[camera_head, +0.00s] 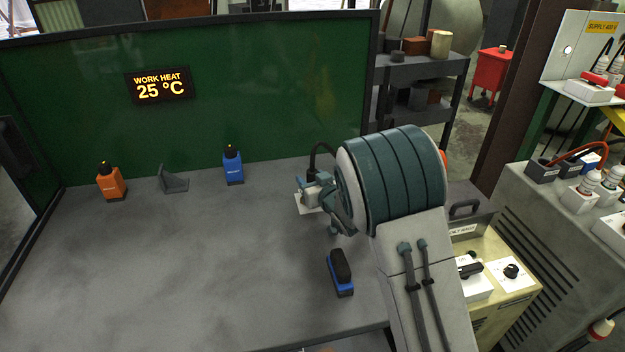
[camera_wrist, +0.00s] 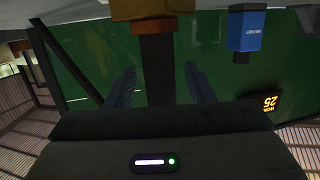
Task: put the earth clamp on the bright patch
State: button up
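In the wrist view, a brown upright part (camera_wrist: 157,70) with a tan block (camera_wrist: 152,9) at the top of the picture shows between my fingers. It may be the earth clamp, but I cannot be sure. My gripper (camera_wrist: 160,85) is open, with green showing between each finger and this part. In the head view, my gripper (camera_head: 312,190) is low over the right part of the table, partly hidden by my arm. A pale patch (camera_head: 303,206) shows on the table beneath it.
On the grey table (camera_head: 150,270) stand an orange bottle (camera_head: 111,183), a grey bracket (camera_head: 173,180) and a blue bottle (camera_head: 233,167). A blue and black tool (camera_head: 340,272) lies nearer. A green screen (camera_head: 270,80) closes the back. The table's left and front are clear.

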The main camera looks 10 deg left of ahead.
jog(key=shift+r+p, duration=0.2)
jog(key=shift+p, duration=0.1)
jog(key=b+v, duration=0.1)
jog(key=v, duration=1.1)
